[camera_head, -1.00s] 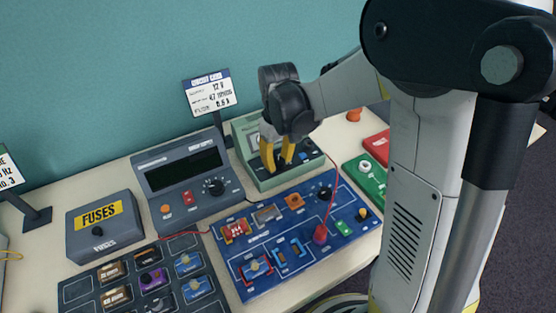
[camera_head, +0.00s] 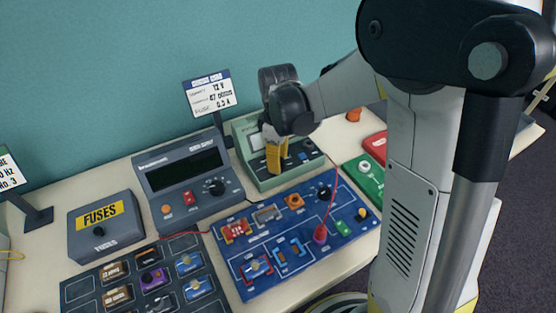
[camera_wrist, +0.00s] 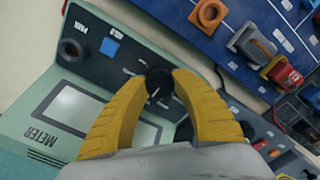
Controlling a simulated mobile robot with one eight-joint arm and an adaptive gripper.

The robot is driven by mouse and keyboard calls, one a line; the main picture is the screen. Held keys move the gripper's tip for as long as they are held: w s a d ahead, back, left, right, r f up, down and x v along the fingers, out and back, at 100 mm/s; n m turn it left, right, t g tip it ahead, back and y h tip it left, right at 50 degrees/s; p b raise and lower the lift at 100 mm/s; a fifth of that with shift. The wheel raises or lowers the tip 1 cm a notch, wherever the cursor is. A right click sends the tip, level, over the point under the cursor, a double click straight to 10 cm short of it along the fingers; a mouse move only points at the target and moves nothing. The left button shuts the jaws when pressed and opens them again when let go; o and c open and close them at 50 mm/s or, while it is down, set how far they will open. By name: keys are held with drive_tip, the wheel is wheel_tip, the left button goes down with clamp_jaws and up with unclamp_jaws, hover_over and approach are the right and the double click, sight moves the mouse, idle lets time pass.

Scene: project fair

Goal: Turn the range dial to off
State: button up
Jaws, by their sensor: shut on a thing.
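The green meter (camera_head: 243,129) stands at the back of the table, behind the blue circuit board. Its black range dial (camera_wrist: 158,84) shows in the wrist view between my yellow fingertips, with white marks on the panel around it. My gripper (camera_wrist: 160,88) is shut on this dial; in the head view my gripper (camera_head: 276,167) comes down onto the meter's front panel and hides the dial. The dial's pointer and the labels around it cannot be read. A blue HOLD button (camera_wrist: 109,47) and a round PARK socket (camera_wrist: 71,50) lie on the same panel.
A grey power supply (camera_head: 160,180) with a dark display stands left of the meter. The blue circuit board (camera_head: 275,287) lies in front, with a red lead (camera_head: 332,205) rising from it. A sign (camera_head: 210,97) stands behind. A green board (camera_head: 371,184) lies to the right.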

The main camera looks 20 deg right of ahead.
idle(0.3)
drive_tip(key=o, duration=1.2)
drive_tip(key=shift+o, duration=0.2)
wheel_tip(320, 180, up, 12)
